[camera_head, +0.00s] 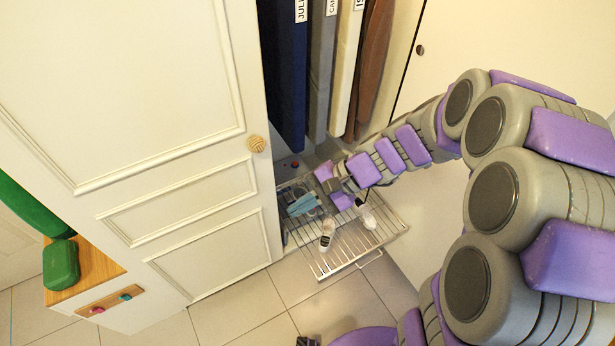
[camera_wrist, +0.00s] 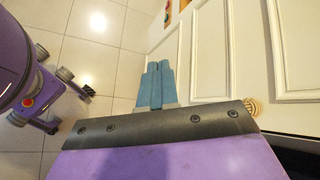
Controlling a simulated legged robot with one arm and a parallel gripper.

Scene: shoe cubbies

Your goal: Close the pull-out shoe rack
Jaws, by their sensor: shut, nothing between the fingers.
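The pull-out shoe rack (camera_head: 388,230) is a low wire shelf, standing out over the floor from the bottom of the cupboard. A small wire handle (camera_head: 370,258) is at its front edge. Two pale shoes, one nearer (camera_head: 327,233) and one farther right (camera_head: 367,216), rest on it. My gripper (camera_head: 301,206) is over the rack's left part, beside the door, with its blue fingers together and empty. I cannot tell whether it touches the rack. The fingers also show side by side in the wrist view (camera_wrist: 155,84), where the rack is not visible.
A white panelled door (camera_head: 185,150) with a round knob (camera_head: 257,144) stands at the left of the rack. Several tall labelled items (camera_head: 320,70) fill the cupboard above it. A wooden shelf (camera_head: 95,275) with a green case (camera_head: 61,265) is at left. Tiled floor (camera_head: 245,305) is open in front.

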